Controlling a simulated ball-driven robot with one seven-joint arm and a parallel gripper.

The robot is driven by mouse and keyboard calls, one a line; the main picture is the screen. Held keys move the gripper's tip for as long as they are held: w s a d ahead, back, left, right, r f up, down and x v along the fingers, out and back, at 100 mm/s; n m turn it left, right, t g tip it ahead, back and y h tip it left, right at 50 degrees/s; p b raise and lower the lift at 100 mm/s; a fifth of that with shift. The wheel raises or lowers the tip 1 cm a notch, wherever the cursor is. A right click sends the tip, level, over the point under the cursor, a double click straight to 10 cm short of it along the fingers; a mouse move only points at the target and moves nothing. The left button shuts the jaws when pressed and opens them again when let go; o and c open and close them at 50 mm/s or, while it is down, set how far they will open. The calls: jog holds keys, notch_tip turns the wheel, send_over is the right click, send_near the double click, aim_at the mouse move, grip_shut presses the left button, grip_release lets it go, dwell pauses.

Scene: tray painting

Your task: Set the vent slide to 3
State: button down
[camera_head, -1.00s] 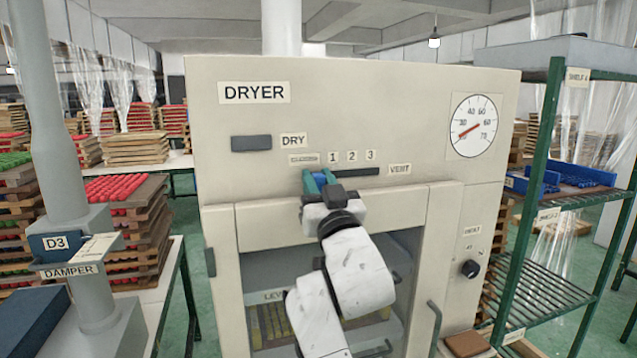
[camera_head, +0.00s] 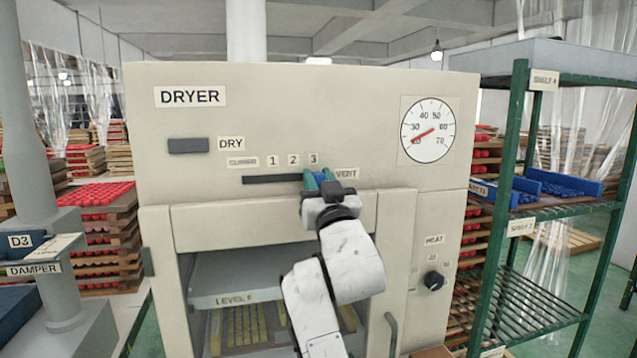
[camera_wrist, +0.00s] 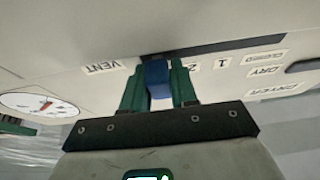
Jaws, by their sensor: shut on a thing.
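The dark vent slot (camera_head: 270,179) runs across the dryer front (camera_head: 300,110), under the labels CLOSED, 1, 2 and 3. My gripper (camera_head: 320,182) is at the right end of the slot, just below the label 3 (camera_head: 313,160). It is shut on the blue vent slide knob (camera_wrist: 157,78), which sits between the two green fingers in the wrist view. The slot shows bare to the left of the knob. The VENT label (camera_head: 346,174) is right beside the gripper and partly covered by it.
The dial (camera_head: 428,130) is at the upper right of the dryer. A heat knob (camera_head: 433,280) is lower right. A green shelf rack (camera_head: 510,160) stands to the right, and a grey damper pipe (camera_head: 40,150) to the left. My arm crosses the dryer's opening.

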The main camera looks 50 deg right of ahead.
jog(key=shift+s+d, duration=0.15)
jog(key=shift+d, duration=0.05)
jog(key=c, duration=1)
grip_release()
jog(key=shift+d, duration=0.1)
jog(key=shift+o, duration=0.2)
jog(key=shift+s+a+f, duration=0.25)
jog(key=shift+a, duration=0.1)
jog(key=b+v, duration=0.3)
jog(key=v, duration=0.7)
